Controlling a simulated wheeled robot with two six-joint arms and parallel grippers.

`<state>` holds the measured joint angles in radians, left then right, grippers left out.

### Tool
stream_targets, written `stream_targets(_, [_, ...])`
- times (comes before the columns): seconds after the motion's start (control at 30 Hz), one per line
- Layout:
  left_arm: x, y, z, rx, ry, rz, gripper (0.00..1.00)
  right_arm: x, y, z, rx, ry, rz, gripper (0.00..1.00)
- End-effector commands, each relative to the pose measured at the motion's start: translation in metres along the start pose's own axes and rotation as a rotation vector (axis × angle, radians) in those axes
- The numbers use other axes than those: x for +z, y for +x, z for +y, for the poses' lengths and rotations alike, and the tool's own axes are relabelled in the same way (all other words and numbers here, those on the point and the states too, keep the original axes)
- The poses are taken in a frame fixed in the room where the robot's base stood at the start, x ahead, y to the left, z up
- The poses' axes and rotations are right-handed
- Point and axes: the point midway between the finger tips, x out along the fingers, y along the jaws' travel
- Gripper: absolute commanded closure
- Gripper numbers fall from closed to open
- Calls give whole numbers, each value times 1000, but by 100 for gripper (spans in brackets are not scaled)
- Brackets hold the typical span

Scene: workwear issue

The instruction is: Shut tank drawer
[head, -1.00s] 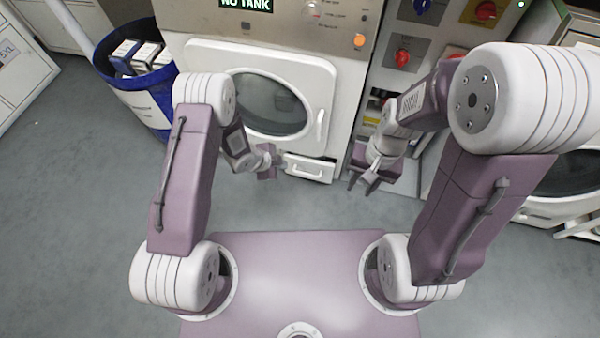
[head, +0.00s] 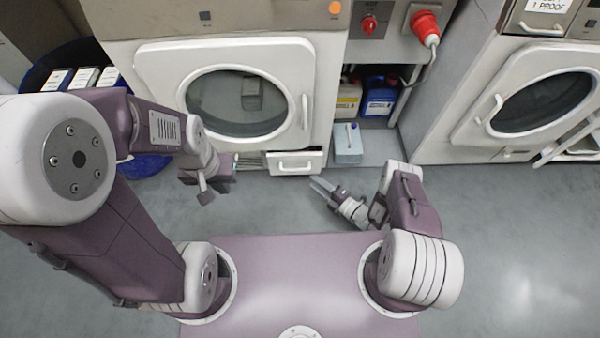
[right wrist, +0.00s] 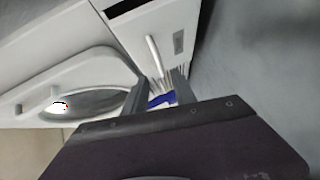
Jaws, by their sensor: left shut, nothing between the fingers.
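The tank drawer (head: 295,163) is the small white front with a bar handle, low on the right of the machine with the round door. How far it stands out, I cannot tell from the head view. In the right wrist view the white drawer front (right wrist: 168,30) shows its handle and a dark gap beside it. My right gripper (head: 318,186) is low in front of the drawer's right end, its fingers apart and apparently empty. Its fingers also show in the right wrist view (right wrist: 158,95). My left gripper (head: 205,192) is shut and empty, left of the drawer and clear of it.
A blue bin (head: 150,166) with white boxes stands at the left. A light-blue canister (head: 348,143) stands right of the drawer, with yellow-labelled and blue containers (head: 380,97) behind it. Another machine (head: 470,120) stands at the right. The grey floor (head: 500,230) is free at the right.

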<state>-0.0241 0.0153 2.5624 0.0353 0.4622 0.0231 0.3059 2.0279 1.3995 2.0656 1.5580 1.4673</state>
Motion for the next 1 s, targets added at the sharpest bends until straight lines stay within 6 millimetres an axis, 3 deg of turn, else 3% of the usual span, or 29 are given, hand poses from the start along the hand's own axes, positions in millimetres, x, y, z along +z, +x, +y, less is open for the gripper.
stream_targets(0.13, [0, 9, 0, -1, 2, 0, 100, -1, 13, -3, -2, -3, 8, 67])
stream_targets(0.5, [4, 47, -1, -1, 5, 2, 100, -1, 83, -3, -1, -6, 8, 67])
stream_targets(0.87, [4, 48, -1, -1, 6, 2, 100, -2, 91, 1, -3, -4, 5, 67])
stream_targets(0.97, [4, 48, -1, -1, 6, 2, 100, -2, 91, 0, -3, -4, 5, 95])
stream_targets(1.0, [4, 48, -1, -1, 6, 2, 100, -2, 91, 0, -3, -4, 6, 100])
